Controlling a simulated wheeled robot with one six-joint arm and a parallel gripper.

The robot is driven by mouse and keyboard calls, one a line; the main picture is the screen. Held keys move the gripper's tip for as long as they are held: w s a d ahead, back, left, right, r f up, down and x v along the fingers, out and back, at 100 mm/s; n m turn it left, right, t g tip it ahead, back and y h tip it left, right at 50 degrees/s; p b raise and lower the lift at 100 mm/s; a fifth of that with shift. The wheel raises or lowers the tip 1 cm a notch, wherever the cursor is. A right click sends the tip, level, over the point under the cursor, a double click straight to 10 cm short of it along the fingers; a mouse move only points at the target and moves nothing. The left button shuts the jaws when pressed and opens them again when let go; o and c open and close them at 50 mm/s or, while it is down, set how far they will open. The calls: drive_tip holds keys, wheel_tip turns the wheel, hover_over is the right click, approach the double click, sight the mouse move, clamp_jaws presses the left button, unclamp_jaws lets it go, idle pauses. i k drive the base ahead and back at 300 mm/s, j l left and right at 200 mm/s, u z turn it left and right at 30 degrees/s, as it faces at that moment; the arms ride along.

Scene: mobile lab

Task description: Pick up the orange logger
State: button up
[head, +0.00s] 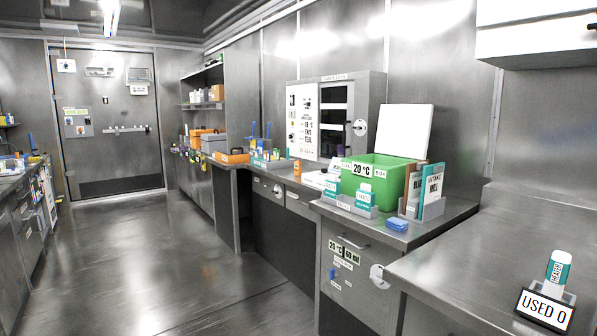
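A small upright orange item (297,168) stands on the right-hand counter, in front of the steel cabinet and left of the green box. It looks like a logger, but it is too small to read any label. My gripper is not in the head view. Further back on the same side are an orange tray (232,156) and other orange containers.
A green box (378,172) marked 20 °C stands on the counter, its white lid raised. Near it are teal-and-white bottles (363,195), upright books (431,190) and a blue stack (397,225). A "USED 0" holder (545,308) stands front right. The floor (150,260) is clear.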

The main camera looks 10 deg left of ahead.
sight(297, 166)
drive_tip(key=i+j+u, duration=0.9)
drive_tip(key=i+u, duration=0.65)
drive_tip(key=i, duration=1.85)
